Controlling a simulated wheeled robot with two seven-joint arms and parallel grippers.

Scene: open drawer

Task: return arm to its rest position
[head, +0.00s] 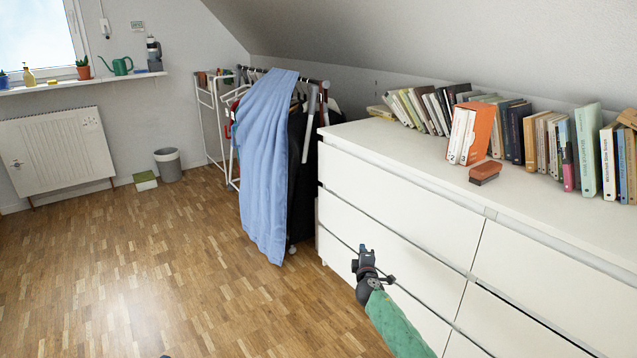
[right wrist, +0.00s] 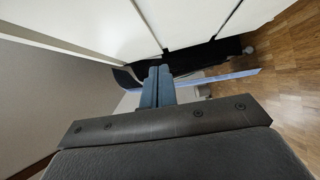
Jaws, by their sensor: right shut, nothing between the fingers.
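My right gripper (head: 364,252) is in front of the white dresser (head: 399,206) in the head view, on an arm coming in from the bottom right. Its fingers are together and empty in the right wrist view (right wrist: 158,86). The dresser's drawer fronts look flush in the head view, and none is visibly pulled out. In the right wrist view the white dresser front (right wrist: 110,25) runs along the upper left. My left gripper is not in view.
A clothes rack with a blue cloth (head: 266,160) stands left of the dresser. Several books (head: 590,150), an orange box (head: 472,134) and a small brown box (head: 485,173) are on the dresser top. The wooden floor (head: 150,270) at left is clear.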

